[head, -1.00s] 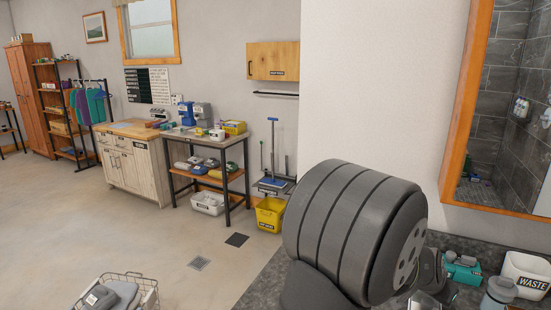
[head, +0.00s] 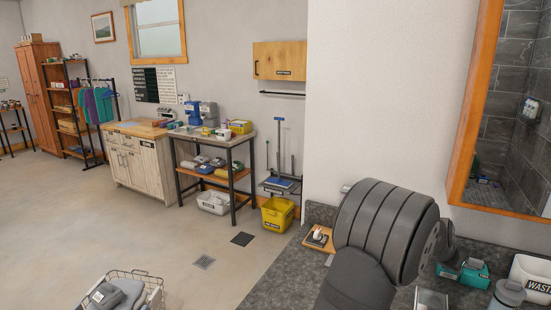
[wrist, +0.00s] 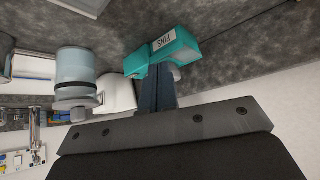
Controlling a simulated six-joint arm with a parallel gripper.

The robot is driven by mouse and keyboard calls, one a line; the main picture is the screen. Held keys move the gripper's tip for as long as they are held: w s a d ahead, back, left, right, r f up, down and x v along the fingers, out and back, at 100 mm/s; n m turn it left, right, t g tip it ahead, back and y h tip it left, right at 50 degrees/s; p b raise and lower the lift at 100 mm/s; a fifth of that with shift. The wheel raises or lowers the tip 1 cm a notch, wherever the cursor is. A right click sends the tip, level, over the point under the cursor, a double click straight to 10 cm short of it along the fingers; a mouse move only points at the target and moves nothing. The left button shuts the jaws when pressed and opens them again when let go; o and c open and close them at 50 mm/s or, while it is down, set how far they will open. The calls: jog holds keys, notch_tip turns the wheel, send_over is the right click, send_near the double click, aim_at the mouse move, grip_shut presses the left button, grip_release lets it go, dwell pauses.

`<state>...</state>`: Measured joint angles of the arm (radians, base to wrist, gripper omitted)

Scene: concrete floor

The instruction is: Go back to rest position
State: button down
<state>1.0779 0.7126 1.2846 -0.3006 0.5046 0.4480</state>
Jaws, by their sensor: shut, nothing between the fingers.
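My gripper (wrist: 157,84) shows in the wrist view as dark fingers closed together, with nothing held between them. In that view the fingers overlap the edge of a teal box (wrist: 165,52) with a white label; I cannot tell how far apart they are. In the head view my thick grey arm (head: 388,235) is over the grey counter at the right and hides most of my gripper.
The teal box (head: 474,272), a white WASTE bin (head: 536,285) and a grey-capped bottle (head: 505,297) stand on the counter (head: 285,268). A wooden board (head: 318,239) lies left of my arm. A wire basket (head: 152,289) stands at the lower left.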

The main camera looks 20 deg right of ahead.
jog(key=v, duration=0.8)
jog(key=shift+a+r, duration=0.2)
jog(key=shift+r, duration=0.05)
